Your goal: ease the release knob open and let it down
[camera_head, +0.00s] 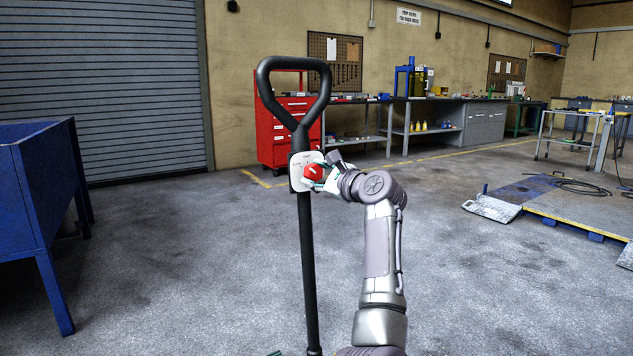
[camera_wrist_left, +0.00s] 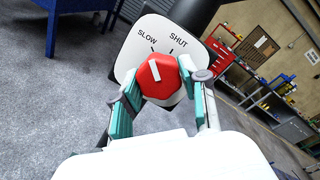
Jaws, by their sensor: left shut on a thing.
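The red release knob (camera_head: 314,172) sits on a pale plate (camera_head: 297,184) on the black jack handle (camera_head: 308,260), which stands upright with a loop grip on top. In the left wrist view the red knob (camera_wrist_left: 158,78) is many-sided with a white pointer line. The plate (camera_wrist_left: 132,52) there reads SLOW and SHUT; the line points up and left, between the two marks or near SLOW. My left gripper (camera_head: 322,174) is shut on the knob, with teal finger pads (camera_wrist_left: 160,92) on either side of it. The jack's body is mostly out of view below. My right gripper is not in view.
A blue bin (camera_head: 40,190) on legs stands at the left. A red tool cabinet (camera_head: 285,135) and workbenches line the back wall. A low platform (camera_head: 560,195) with a cable lies at the right. The floor around the handle is clear.

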